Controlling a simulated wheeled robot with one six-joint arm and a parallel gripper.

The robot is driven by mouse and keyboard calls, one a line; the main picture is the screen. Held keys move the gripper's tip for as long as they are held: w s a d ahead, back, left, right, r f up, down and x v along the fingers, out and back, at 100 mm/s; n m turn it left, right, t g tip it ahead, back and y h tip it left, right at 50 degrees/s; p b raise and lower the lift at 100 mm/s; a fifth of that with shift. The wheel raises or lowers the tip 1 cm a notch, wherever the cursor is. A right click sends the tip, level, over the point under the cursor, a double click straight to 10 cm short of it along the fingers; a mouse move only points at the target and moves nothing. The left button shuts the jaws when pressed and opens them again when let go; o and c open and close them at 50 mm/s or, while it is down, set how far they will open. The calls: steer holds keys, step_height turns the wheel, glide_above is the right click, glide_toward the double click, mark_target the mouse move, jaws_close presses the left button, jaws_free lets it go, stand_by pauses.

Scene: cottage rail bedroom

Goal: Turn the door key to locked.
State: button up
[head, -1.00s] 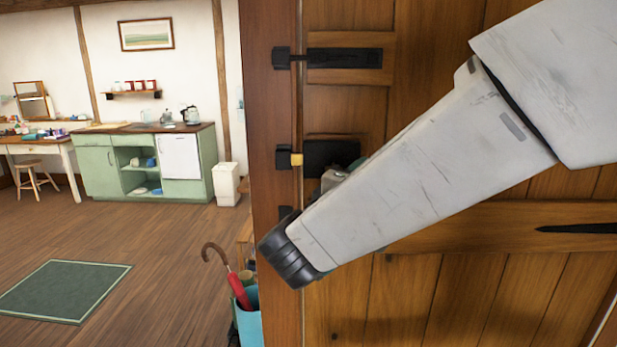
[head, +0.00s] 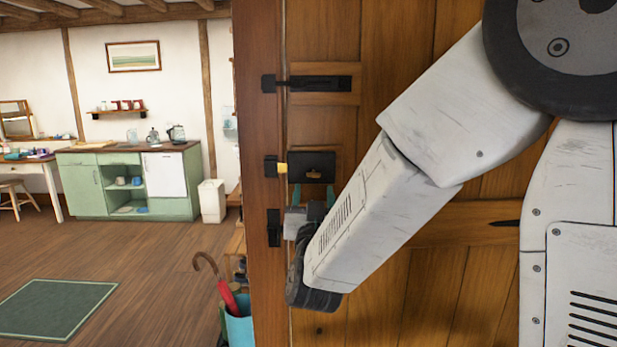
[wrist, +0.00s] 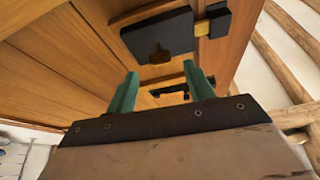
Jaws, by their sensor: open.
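The black lock box (head: 311,167) is on the wooden door, near its left edge. A small brass-coloured key (head: 313,174) shows on its face. In the wrist view the lock box (wrist: 158,34) is above the fingers, and the key (wrist: 159,54) looks dark on it. A yellow bolt piece (head: 282,168) bridges from the lock box toward the black keeper (head: 270,166) on the frame. My gripper (head: 313,196) is open and empty just below the key, its two teal fingers pointing up. In the wrist view my gripper (wrist: 162,84) has the key beyond its fingertips, apart from them.
A black slide bolt (head: 315,83) is higher on the door, with a black fitting (head: 273,228) on the frame lower down. An umbrella (head: 229,297) stands in a blue bin (head: 240,326) left of the door frame. The floor (head: 130,250) beyond is mostly open.

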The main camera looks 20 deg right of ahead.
mark_target(313, 176)
steer(key=x, duration=0.7)
steer(key=shift+w+r, duration=0.1)
steer(key=c, duration=1)
steer(key=shift+n, duration=0.3)
